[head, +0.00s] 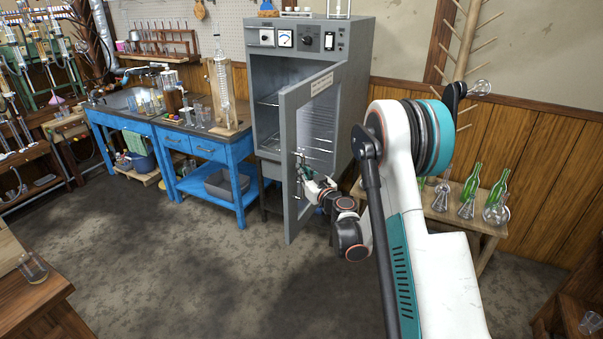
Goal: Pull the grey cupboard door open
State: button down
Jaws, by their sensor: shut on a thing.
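The grey cupboard (350,47) stands against the back wall, with a control panel of dials and switches along its top. Its door (290,111) is hinged on the right and stands well open, swung out toward me. Behind it, the interior with wire shelves (268,99) shows in part. My gripper (303,175) is at the handle (299,168) on the door's face and is shut on it. My arm reaches in from the right, and its wrist hides part of the door's lower right area. The fingertips are small in this view.
A blue bench (207,150) with glassware stands left of the cupboard. A low wooden table (462,222) with green bottles and flasks is behind my arm on the right. A wooden surface with beakers (33,268) is at the near left. The floor (190,270) before the door is clear.

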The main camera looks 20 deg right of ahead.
jog(key=c, duration=1.7)
grip_release()
jog(key=shift+s+a, duration=0.15)
jog(key=shift+a, duration=0.45)
jog(key=shift+o, duration=0.2)
jog(key=shift+d, duration=0.2)
jog(key=s+d, duration=0.1)
jog(key=s, duration=0.6)
jog(key=shift+s+d, duration=0.15)
jog(key=shift+r, duration=0.1)
